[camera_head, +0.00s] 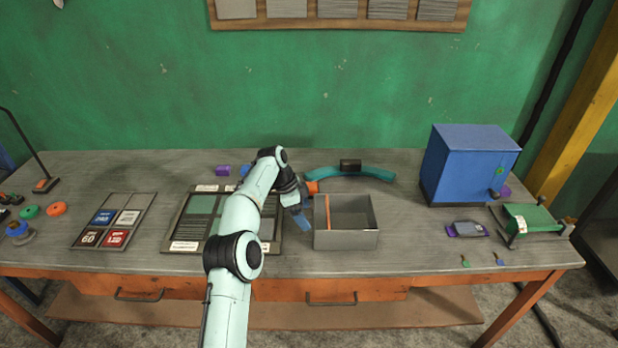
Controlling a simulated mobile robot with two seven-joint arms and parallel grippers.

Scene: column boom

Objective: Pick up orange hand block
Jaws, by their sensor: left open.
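A small orange block (312,187) lies on the workbench just behind the grey open box, partly hidden by my left gripper. I take it to be the orange hand block. My left gripper (302,219) points down with blue fingertips, in front of the orange block and close to the left wall of the grey box. It is open, and I see nothing held in it. I cannot tell whether it touches the block. My right gripper is not in view.
The grey box (358,239) has an orange strip inside. A teal curved piece (375,172) lies behind it. A framed board (172,229) lies under my arm. A blue cabinet (465,165) stands at right. Bare bench lies between box and cabinet.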

